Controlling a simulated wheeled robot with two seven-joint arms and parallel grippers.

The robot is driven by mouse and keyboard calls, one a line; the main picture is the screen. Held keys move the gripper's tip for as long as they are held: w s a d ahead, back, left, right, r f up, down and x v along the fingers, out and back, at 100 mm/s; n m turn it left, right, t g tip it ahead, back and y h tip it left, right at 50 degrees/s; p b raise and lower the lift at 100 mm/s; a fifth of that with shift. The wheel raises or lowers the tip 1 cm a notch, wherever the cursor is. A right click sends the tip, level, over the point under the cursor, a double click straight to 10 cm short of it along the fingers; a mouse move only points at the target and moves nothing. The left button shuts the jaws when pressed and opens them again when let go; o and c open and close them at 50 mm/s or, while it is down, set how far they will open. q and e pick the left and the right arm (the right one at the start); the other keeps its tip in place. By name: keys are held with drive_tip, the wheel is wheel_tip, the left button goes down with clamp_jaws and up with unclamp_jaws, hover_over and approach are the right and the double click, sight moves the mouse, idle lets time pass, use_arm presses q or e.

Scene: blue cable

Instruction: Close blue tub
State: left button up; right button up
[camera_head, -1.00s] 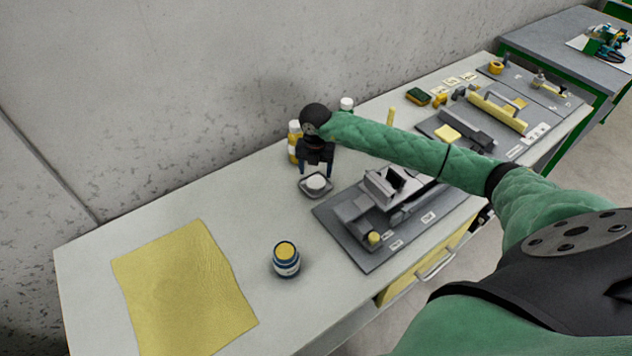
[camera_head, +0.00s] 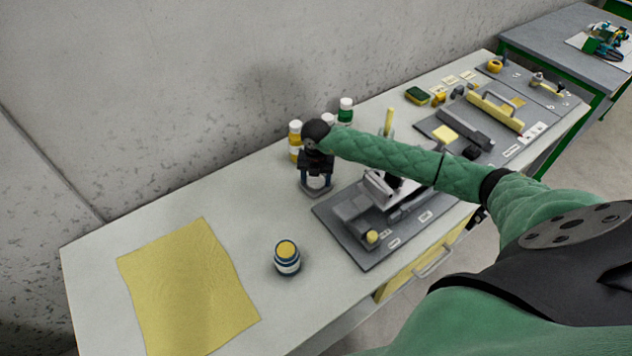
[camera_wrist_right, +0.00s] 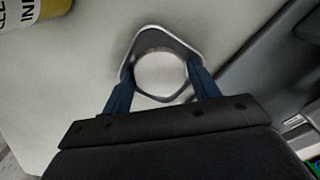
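The blue tub (camera_head: 287,262) stands upright on the table, right of the yellow cloth; its open top shows yellow contents. A round white lid (camera_head: 316,182) lies in a small grey dish (camera_head: 318,194). My right gripper (camera_head: 317,184) points down over the dish, with its fingers open on either side of the lid. In the right wrist view the white lid (camera_wrist_right: 160,74) sits inside the dish (camera_wrist_right: 153,33) between the two blue fingertips (camera_wrist_right: 160,76). Whether the fingers touch the lid is unclear. My left gripper is not in view.
A yellow cloth (camera_head: 188,285) lies at the left. Bottles (camera_head: 295,137) stand behind my right gripper. A grey board with a machine (camera_head: 350,228) lies right of the dish. The table between tub and dish is clear.

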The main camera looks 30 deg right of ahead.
sight(316, 180)
drive_tip(key=c, duration=0.5)
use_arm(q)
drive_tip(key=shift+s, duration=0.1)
use_arm(e)
drive_tip(key=shift+r, duration=0.15)
drive_tip(key=shift+r, duration=0.25)
drive_tip(key=shift+r+p, duration=0.3)
drive_tip(key=shift+p, duration=0.05)
wheel_tip(316, 180, up, 3)
drive_tip(key=shift+f+p, duration=0.1)
drive_tip(key=shift+p, duration=0.45)
use_arm(q)
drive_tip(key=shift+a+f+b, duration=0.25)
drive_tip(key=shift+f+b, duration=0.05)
drive_tip(key=shift+b, duration=0.35)
use_arm(e)
drive_tip(key=w+d+r, duration=0.1)
drive_tip(key=d+r, duration=0.1)
drive_tip(key=d, duration=0.1)
drive_tip(key=w+d+r, duration=0.1)
drive_tip(key=d+r, duration=0.1)
drive_tip(key=d, duration=0.2)
drive_tip(key=w+d+r, duration=0.2)
drive_tip(key=d, duration=0.2)
drive_tip(key=shift+w+r, duration=0.1)
drive_tip(key=shift+r, duration=0.3)
